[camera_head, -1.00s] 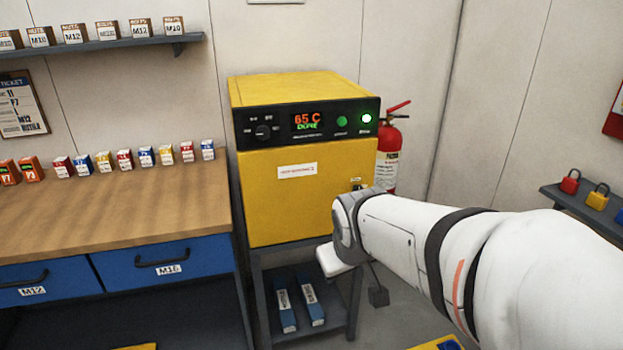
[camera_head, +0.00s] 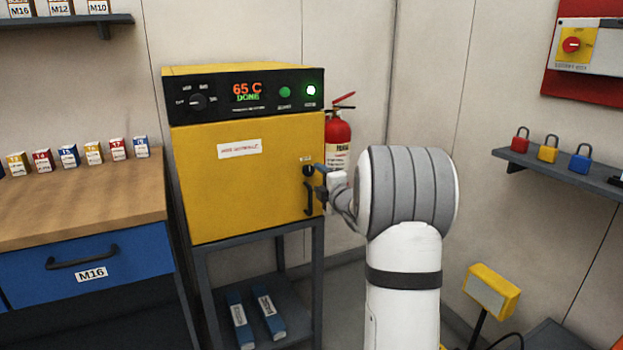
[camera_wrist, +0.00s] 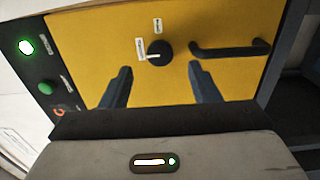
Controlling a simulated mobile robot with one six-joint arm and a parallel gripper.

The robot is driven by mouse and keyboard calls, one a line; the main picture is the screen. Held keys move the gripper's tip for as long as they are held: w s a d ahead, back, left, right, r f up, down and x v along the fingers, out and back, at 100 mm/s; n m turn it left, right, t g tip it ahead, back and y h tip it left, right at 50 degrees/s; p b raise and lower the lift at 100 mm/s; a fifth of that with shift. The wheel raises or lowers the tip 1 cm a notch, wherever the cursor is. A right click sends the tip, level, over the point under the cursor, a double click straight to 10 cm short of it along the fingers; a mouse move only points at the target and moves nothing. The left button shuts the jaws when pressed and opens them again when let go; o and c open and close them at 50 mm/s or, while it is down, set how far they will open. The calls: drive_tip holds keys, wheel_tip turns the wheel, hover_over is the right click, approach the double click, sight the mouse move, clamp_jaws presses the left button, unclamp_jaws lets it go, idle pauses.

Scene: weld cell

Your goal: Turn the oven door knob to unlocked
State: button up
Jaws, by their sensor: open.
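The yellow oven (camera_head: 245,190) shows "65 C DONE" on its black panel. Its small black door knob (camera_head: 309,170) is at the door's right side, above the black door handle (camera_head: 309,200). In the wrist view the knob (camera_wrist: 160,54) has a white pointer mark aimed left, toward one of two small labels that I cannot read. The handle (camera_wrist: 230,48) is to its right there. My gripper (camera_head: 321,182) is at the door's right edge; in the wrist view its two fingers (camera_wrist: 160,68) are apart, one on each side below the knob, with nothing between them.
A fire extinguisher (camera_head: 338,140) stands behind the oven's right side. A workbench (camera_head: 80,200) with small boxes is on the left. A shelf with padlocks (camera_head: 549,149) and a red switch (camera_head: 571,45) are on the right. A yellow pedestal unit (camera_head: 493,290) stands at lower right.

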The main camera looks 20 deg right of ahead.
sight(310, 172)
drive_tip(key=w, duration=0.6)
drive_tip(key=shift+a, duration=0.15)
drive_tip(key=shift+c, duration=0.4)
